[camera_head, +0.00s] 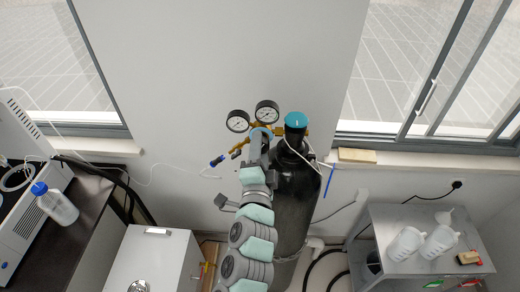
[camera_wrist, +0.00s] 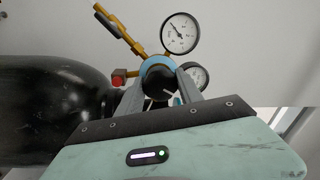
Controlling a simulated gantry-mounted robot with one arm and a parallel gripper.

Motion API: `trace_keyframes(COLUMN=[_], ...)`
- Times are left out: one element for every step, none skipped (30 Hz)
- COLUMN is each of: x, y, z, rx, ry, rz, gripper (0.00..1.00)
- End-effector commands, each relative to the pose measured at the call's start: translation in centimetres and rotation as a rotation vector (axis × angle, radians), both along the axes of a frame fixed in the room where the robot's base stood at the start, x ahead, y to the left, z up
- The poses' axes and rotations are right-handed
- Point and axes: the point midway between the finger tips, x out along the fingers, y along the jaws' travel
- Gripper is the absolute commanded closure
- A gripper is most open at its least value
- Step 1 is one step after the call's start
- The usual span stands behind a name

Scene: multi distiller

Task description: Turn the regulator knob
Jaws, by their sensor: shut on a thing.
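The regulator with two round gauges (camera_head: 237,121) is mounted on a black gas cylinder (camera_head: 297,200) against the wall. Its black knob (camera_wrist: 158,77) has a light blue ring behind it and faces the wrist camera. My gripper (camera_wrist: 160,84) is shut on this knob, with one finger on each side of it. In the head view my gripper (camera_head: 261,143) reaches up to the regulator from below and hides most of the knob. A teal valve cap (camera_head: 296,119) tops the cylinder just to the right of my gripper.
A white cabinet (camera_head: 150,262) stands at the lower left. A grey metal table (camera_head: 380,225) with white jugs (camera_head: 406,243) stands at the right.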

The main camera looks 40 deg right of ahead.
Motion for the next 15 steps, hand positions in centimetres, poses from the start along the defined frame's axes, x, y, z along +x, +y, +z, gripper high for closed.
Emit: trace_keyframes(x=[-0.11, -0.12, -0.15, -0.16, -0.16, -0.15, -0.13, -0.13, -0.12, -0.12, -0.12, -0.12, -0.13, -0.13, -0.13], y=[-0.06, -0.07, -0.09, -0.09, -0.09, -0.09, -0.07, -0.06, -0.06, -0.06, -0.06, -0.06, -0.07, -0.07, -0.08], z=[0.09, 0.1, 0.13, 0.16, 0.17, 0.16, 0.14, 0.13, 0.14, 0.14, 0.15, 0.16, 0.19, 0.21, 0.23], rx=[-0.032, -0.05, -0.073, -0.091, -0.107, -0.127, -0.141, -0.154, -0.172, -0.184, -0.196, -0.21, -0.221, -0.231, -0.242], ry=[0.026, 0.045, 0.068, 0.088, 0.104, 0.127, 0.143, 0.158, 0.179, 0.192, 0.204, 0.219, 0.231, 0.241, 0.252], rz=[-0.003, -0.004, -0.004, -0.004, -0.005, -0.004, -0.003, -0.003, -0.003, -0.003, -0.003, -0.003, -0.003, -0.004, -0.004], gripper=[0.97, 0.97, 0.97, 0.97, 0.97, 0.97, 0.97, 0.97, 0.97, 0.97, 0.97, 0.97, 0.97, 0.97, 0.97])
